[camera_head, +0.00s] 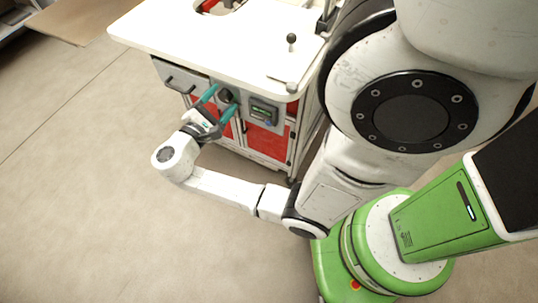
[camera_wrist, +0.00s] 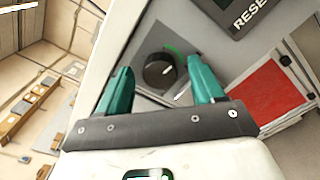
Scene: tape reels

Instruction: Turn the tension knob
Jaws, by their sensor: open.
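The tension knob (camera_wrist: 160,72) is a dark round knob on a grey panel, with a green mark beside it in the wrist view. In the head view the knob (camera_head: 225,95) shows on the front of the white-topped cart, between my fingertips. My gripper (camera_wrist: 163,82) is open, its two teal fingers spread with one on each side of the knob in the picture. In the head view my gripper (camera_head: 220,92) points at the cart front. I cannot tell whether the fingertips touch the panel or how far they are from the knob.
A small box with a green display (camera_head: 263,112) sits right of the knob. A drawer with a handle (camera_head: 181,79) is to its left, red panels (camera_head: 263,143) below. The white tabletop (camera_head: 210,45) overhangs above, bearing a ball-topped lever (camera_head: 291,40). Floor at left is clear.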

